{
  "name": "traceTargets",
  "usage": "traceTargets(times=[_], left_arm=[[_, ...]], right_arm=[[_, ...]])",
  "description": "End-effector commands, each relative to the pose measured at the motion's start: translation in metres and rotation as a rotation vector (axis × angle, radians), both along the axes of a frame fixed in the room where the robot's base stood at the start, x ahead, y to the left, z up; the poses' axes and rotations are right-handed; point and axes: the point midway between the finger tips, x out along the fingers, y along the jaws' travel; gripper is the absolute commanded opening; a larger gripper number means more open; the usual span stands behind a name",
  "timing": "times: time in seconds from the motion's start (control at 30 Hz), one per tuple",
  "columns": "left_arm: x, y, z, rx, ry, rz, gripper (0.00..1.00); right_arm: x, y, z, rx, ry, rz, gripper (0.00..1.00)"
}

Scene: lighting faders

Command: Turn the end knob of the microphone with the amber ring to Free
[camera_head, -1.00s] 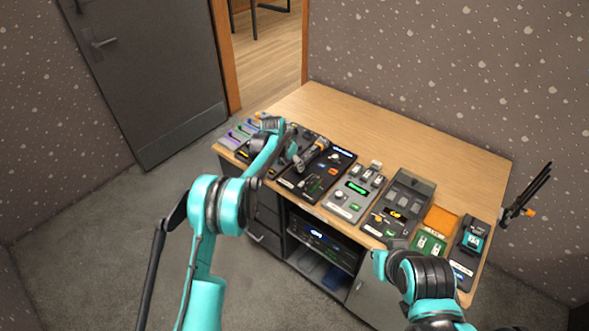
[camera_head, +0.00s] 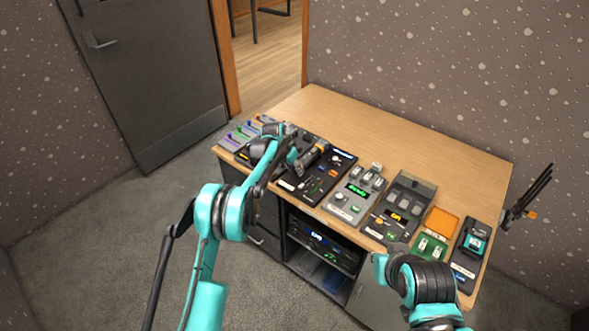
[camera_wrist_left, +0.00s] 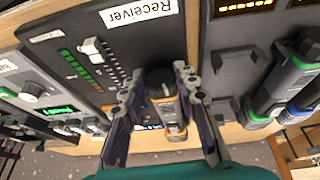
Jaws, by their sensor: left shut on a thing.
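The microphone with the amber ring (camera_wrist_left: 172,112) lies on the dark panel labelled Receiver (camera_wrist_left: 105,32) in the left wrist view. Its dark round end knob (camera_wrist_left: 158,82) sits between the fingertips of my left gripper (camera_wrist_left: 157,80), which is shut on it. Its markings are too small to read. In the head view the microphone (camera_head: 313,156) lies on the black panel (camera_head: 318,184), and my left gripper (camera_head: 292,160) is at its near left end, partly hidden by the arm. My right arm shows at the lower right; its gripper does not show clearly.
Two more microphones, with a green ring (camera_wrist_left: 262,112) and a blue ring (camera_wrist_left: 295,103), lie right in the wrist view. Other panels line the desk's (camera_head: 390,135) front, including one with a green display (camera_head: 357,191) and one with an amber display (camera_head: 397,213). The desk's back is clear.

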Motion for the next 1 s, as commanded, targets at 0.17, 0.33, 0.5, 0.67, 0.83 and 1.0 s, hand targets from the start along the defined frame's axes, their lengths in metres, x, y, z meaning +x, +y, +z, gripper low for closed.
traceTargets(times=[0.17, 0.33, 0.5, 0.67, 0.83, 1.0], left_arm=[[0.0023, 0.0032, -0.0006, -0.115, 0.084, 0.002, 0.01], [0.0018, 0.0033, -0.0001, -0.155, 0.112, 0.0, 0.01], [0.0016, 0.003, -0.0003, -0.155, 0.112, -0.001, 0.01], [0.0016, 0.0029, -0.0002, -0.154, 0.111, -0.001, 0.52], [0.0017, 0.0027, 0.0, -0.154, 0.111, -0.001, 0.52], [0.0012, 0.0041, 0.0031, -0.154, 0.111, -0.001, 0.52]], right_arm=[[0.0001, 0.0, 0.0031, 0.0, 0.0, 0.0, 0.0], [0.0, 0.0, 0.0032, 0.0, 0.0, 0.0, 0.0], [0.0, 0.0, 0.0031, 0.0, 0.0, 0.0, 0.0], [0.0, 0.0, 0.0031, 0.0, 0.0, 0.0, 0.0], [0.0, 0.0, 0.0031, 0.0, 0.0, 0.0, 0.0], [0.0, 0.0, 0.0031, 0.0, 0.0, 0.0, 0.0]])
